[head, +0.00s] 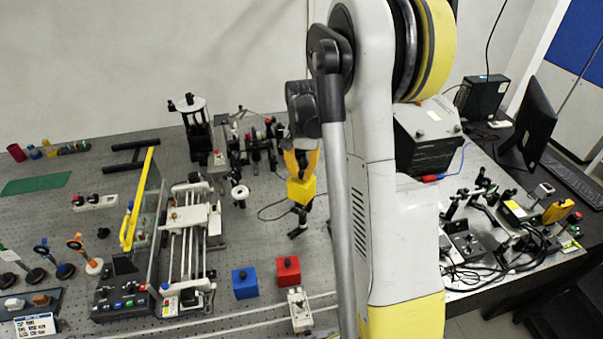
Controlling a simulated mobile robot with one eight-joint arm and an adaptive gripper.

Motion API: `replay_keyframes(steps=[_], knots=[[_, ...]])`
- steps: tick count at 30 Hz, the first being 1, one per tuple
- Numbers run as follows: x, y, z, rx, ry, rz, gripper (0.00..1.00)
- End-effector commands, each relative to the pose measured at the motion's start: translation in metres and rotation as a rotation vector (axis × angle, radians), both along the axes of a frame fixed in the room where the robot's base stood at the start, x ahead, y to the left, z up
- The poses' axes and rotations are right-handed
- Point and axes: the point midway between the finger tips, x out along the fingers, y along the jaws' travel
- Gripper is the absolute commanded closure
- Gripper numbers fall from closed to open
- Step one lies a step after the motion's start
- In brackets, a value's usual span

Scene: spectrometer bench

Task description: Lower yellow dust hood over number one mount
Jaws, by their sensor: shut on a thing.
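The yellow dust hood (300,189) is a small yellow box held in the air over the middle of the bench, slightly tilted. My gripper (301,164) points down and is shut on the top of the hood. A small dark post mount (298,222) shows just below the hood in the picture; I cannot tell its depth relative to the hood. Ring mounts stand at the left: one orange with a white base (85,254) and one blue (54,259). No number is readable on any mount, so I cannot tell which is number one.
A blue box (245,283) and a red box (288,271), each with a black knob, stand at the front middle. A white rail stage (190,245) and an upright yellow-edged glass panel (143,210) stand to the left. My arm hides part of the bench.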

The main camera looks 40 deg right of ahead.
Motion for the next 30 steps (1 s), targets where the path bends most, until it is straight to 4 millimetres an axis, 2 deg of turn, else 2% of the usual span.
replay_keyframes(steps=[30], knots=[[0.0,0.0,-0.032,0.0,0.0,0.0,1.0]])
